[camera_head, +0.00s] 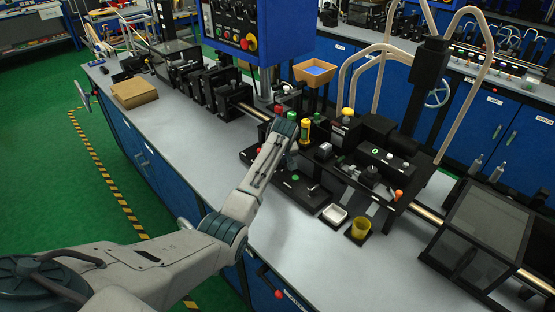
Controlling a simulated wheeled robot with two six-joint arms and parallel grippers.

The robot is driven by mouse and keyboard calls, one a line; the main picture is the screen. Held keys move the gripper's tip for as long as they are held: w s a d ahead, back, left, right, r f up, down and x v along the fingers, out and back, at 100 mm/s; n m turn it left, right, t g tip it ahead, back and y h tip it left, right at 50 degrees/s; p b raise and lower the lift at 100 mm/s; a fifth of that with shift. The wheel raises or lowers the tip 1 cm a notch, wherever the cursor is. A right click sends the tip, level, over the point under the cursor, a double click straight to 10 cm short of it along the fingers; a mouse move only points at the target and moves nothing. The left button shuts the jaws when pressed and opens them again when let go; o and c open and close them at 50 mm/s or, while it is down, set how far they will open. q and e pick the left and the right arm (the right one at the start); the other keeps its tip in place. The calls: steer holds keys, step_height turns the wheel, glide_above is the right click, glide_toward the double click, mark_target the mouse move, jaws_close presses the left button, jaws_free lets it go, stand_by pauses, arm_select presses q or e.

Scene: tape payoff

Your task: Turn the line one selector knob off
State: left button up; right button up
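My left arm comes in from the lower left and reaches over the bench. Its wrist end, with the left gripper (291,158), is above the black machine parts near the bench's middle. The fingers are small and partly hidden, so I cannot tell whether they are open. A low black control panel (297,188) with a green button (295,177) and a small lever-like part (313,188) lies just below the wrist. A blue control box (270,25) with several dark knobs and a red-and-yellow button stands behind. I cannot tell which knob is line one's. My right gripper is not in view.
A black machine (385,165) stands to the right, with a dark-windowed box (487,233) beyond. A cardboard box (134,93) lies left. The grey bench top (195,135) is clear left of the wrist.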

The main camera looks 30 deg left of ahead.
arm_select(q)
steer(key=shift+a+r+m+t+h+p, duration=0.1)
steer(key=shift+r+m+t+h+p, duration=0.1)
steer(key=shift+m+p, duration=0.4)
steer(key=shift+r+m+t+h+p, duration=0.1)
steer(key=shift+m+t+h+p, duration=0.1)
steer(key=shift+m+p, duration=0.35)
steer(key=m+p, duration=0.1)
steer(key=m, duration=0.2)
steer(key=shift+h+p, duration=0.3)
steer(key=shift+h, duration=0.1)
steer(key=shift+a+f+m+t+h+p, duration=0.15)
steer(key=shift+m+t+h+p, duration=0.25)
steer(key=shift+m, duration=0.75)
steer(key=shift+m+h, duration=0.7)
steer(key=shift+m, duration=0.9)
steer(key=o, duration=0.8)
steer(key=shift+o, duration=0.8)
